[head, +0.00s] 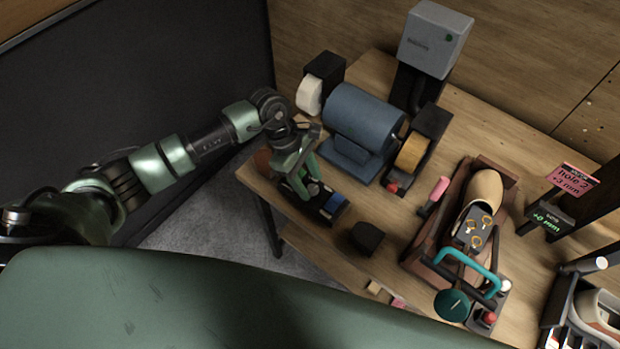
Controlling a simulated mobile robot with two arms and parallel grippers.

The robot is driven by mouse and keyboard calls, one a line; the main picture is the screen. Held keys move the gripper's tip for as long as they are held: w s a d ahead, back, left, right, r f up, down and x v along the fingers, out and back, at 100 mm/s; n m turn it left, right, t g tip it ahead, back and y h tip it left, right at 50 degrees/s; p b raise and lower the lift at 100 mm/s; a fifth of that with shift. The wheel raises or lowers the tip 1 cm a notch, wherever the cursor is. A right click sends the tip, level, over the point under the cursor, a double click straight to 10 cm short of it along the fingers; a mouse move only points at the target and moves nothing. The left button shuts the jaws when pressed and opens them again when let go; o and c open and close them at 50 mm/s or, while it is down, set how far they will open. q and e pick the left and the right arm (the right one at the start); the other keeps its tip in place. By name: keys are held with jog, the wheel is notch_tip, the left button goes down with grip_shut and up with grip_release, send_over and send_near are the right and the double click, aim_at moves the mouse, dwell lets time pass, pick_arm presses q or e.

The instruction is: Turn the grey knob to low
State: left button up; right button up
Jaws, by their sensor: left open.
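My left gripper (306,186) reaches in from the left over the near left part of the wooden bench. It points down at a low dark box with a blue patch (335,205), in front of the blue motor. Its jaws are open, with no object clearly seen between them. I cannot make out a grey knob or its setting; the gripper covers part of the dark box. My right gripper is not in view.
The blue motor (362,115) with side wheels stands behind the gripper. A dark block (367,238) sits to the right. A shoe (485,190) lies in a brown holder with a teal handle (468,262). A grey box (435,40) stands at the back.

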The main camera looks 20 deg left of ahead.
pick_arm(q)
jog(key=shift+d+f, duration=0.15)
jog(key=shift+f, duration=0.25)
grip_shut()
